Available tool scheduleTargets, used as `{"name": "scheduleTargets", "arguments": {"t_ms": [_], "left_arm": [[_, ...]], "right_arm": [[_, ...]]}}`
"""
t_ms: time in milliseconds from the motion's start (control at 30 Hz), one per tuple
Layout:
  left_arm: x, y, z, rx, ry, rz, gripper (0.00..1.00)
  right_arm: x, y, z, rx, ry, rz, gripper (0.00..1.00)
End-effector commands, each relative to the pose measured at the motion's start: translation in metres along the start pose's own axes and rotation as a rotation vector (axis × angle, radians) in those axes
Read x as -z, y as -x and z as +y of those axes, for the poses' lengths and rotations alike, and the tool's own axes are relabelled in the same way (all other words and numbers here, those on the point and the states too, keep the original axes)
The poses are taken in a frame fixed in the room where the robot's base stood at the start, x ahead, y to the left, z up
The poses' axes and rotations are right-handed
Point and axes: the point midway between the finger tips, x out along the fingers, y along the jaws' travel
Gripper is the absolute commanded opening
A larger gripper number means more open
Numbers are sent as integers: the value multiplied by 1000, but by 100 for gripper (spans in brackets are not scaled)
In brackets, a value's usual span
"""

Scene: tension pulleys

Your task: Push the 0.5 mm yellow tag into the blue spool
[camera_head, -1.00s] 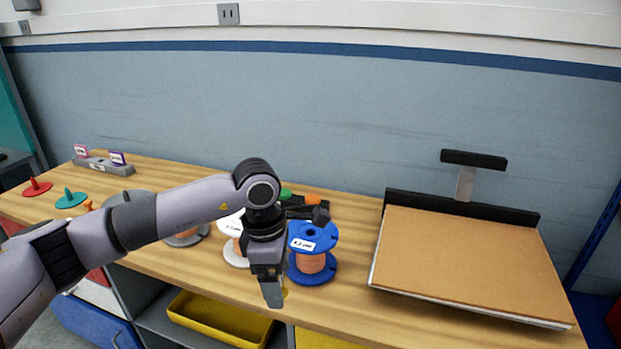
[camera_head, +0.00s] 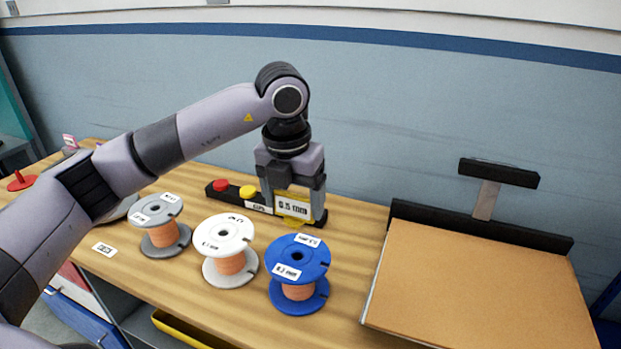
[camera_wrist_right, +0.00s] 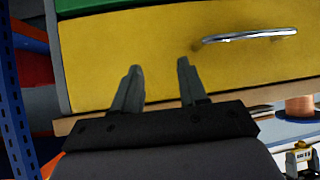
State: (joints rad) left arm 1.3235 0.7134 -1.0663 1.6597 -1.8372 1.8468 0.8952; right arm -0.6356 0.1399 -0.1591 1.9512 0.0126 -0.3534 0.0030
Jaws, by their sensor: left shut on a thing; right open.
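The yellow tag (camera_head: 293,207), with a white 0.5 mm label, is clamped between the fingers of my left gripper (camera_head: 292,198). The gripper points down and holds it behind and above the blue spool. The blue spool (camera_head: 298,254) stands upright on the wooden bench, wound with copper-coloured wire. Its top flange has a centre hole, a slot and small white labels, too small to read surely. The tag is apart from the spool. My right gripper (camera_wrist_right: 159,66) is open and empty in the right wrist view, in front of a yellow drawer (camera_wrist_right: 150,45).
A white spool (camera_head: 223,234) and a grey spool (camera_head: 158,211) stand left of the blue one. A black rack (camera_head: 225,199) with red and yellow knobs lies behind, partly hidden by the gripper and tag. A cork-topped board (camera_head: 480,285) fills the right side.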

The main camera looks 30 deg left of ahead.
Motion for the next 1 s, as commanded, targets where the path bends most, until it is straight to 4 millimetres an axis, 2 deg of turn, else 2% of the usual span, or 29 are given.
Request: {"name": "scheduleTargets", "arguments": {"t_ms": [367, 1000], "left_arm": [[1, -9, 0, -1, 1, 1, 50], [8, -66, 0, -1, 0, 2, 50]], "right_arm": [[-14, 0, -2, 2, -3, -19, 43], [-45, -23, -2, 2, -3, -19, 43]]}}
